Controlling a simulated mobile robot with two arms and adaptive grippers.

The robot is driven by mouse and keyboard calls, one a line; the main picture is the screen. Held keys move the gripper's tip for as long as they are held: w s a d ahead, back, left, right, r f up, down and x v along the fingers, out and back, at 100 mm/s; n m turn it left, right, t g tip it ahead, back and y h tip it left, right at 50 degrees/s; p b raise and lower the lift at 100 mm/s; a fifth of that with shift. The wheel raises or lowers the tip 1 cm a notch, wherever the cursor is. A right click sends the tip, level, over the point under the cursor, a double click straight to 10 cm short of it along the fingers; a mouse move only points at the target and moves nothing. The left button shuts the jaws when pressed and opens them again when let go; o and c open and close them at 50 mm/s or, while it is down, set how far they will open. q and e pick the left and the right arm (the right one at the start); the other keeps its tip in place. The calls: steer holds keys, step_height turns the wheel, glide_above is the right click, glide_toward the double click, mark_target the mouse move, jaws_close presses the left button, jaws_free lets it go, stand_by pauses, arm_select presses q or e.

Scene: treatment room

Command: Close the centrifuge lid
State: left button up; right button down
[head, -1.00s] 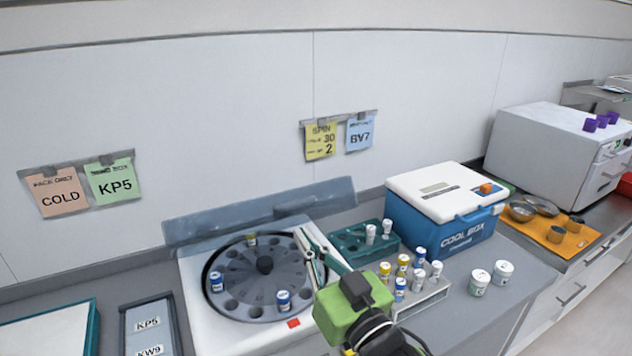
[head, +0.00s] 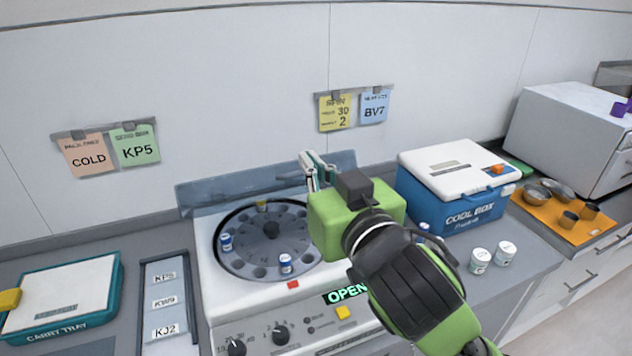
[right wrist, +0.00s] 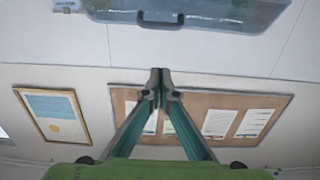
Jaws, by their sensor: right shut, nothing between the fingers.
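The centrifuge (head: 212,290) stands on the counter, and its display reads OPEN. Its translucent grey-blue lid (head: 225,192) is raised at the back, against the wall side. The round rotor (head: 245,250) is exposed and holds several capped vials. My right gripper (head: 307,160) is shut and empty, at the upper edge of the lid, right of its middle. Whether it touches the lid cannot be told. In the right wrist view the shut fingertips (right wrist: 160,85) are empty. A grey translucent panel with a dark handle (right wrist: 160,19) fills the top there; it may be the lid. My left gripper is not in view.
A blue cool box (head: 440,205) stands right of the centrifuge, with white jars (head: 480,260) in front. A carry tray (head: 60,310) and a labelled rack (head: 165,300) lie to the left.

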mark_target(264, 181)
steer(key=p+x, duration=0.3)
steer(key=x, duration=0.4)
steer(key=shift+w+f, duration=0.1)
steer(key=shift+w, duration=0.25)
arm_select(q)
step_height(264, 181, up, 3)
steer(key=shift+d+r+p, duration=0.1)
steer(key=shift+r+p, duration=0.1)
steer(key=shift+p, duration=0.4)
arm_select(e)
steer(key=f, duration=0.1)
steer(key=s+f, duration=0.1)
steer(key=f, duration=0.1)
steer(key=shift+s+d+f, duration=0.25)
steer(key=shift+s+f, duration=0.1)
steer(key=shift+s, duration=0.05)
steer(key=shift+w, duration=0.1)
